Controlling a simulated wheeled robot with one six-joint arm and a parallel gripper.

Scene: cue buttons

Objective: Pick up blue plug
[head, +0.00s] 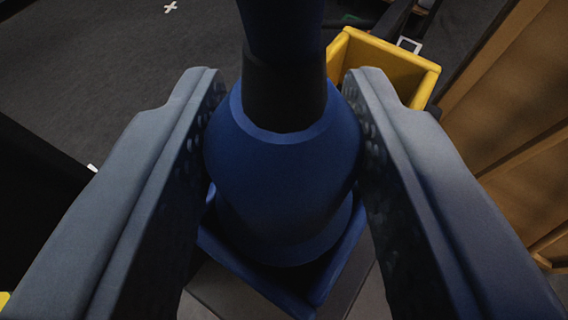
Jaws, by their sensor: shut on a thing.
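The blue plug (275,170) is large and central in the head view, with a rounded blue body, a black band around its narrower part and a blue shaft running up out of the top of the picture. My gripper (284,125) has one finger on each side of the plug's body and is shut on it. Below the plug is a blue open-topped container (318,282); its rim shows around the plug's lower end. The plug hides most of the container's inside, so I cannot tell whether the two touch.
A yellow bin (385,65) stands behind the right finger. A brown wooden panel (515,110) runs along the right side. A black block-like shape (35,200) is at the left. Dark grey floor (110,75) with a white cross mark (171,7) is open at the upper left.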

